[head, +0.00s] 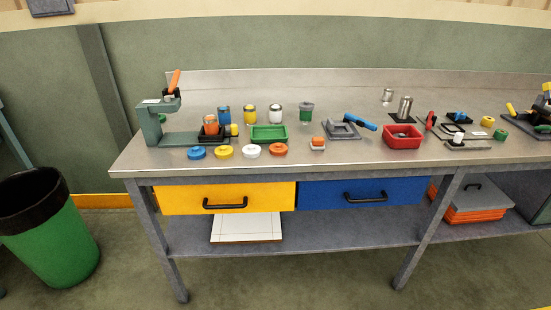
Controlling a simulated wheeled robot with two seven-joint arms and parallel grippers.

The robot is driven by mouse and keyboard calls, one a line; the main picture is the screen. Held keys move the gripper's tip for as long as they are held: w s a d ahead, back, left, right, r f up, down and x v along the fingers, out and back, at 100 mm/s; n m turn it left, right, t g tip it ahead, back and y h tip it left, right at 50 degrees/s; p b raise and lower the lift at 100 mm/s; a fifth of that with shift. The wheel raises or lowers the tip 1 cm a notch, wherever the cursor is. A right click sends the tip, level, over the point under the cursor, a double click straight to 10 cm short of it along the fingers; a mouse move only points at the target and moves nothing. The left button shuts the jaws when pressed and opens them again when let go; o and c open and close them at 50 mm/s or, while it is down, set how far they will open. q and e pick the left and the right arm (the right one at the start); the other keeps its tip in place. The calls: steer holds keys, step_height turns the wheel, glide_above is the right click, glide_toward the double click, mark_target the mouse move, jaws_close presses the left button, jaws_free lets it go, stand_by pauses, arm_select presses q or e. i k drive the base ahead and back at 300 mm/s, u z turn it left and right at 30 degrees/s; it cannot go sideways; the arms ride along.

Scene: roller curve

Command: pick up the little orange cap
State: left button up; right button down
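An orange round cap (278,150) lies flat near the front edge of the bench. It is the right end of a row of similar caps: blue (196,153), yellow (224,152) and white (251,151). A small pale block with an orange-red top (318,143) sits to the right of the orange cap. Neither of my grippers is in view.
The metal workbench (350,158) also bears a green press (152,125), a green tray (269,133), a red bin (402,136) and several jars behind the caps. Yellow (180,199) and blue (320,194) drawers are below. A green waste bin (52,245) stands left.

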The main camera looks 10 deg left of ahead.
mark_target(277, 149)
steer(key=z, duration=0.9)
steer(key=i, duration=1.45)
steer(key=u, duration=1.3)
steer(key=i, duration=0.65)
steer(key=u, duration=0.65)
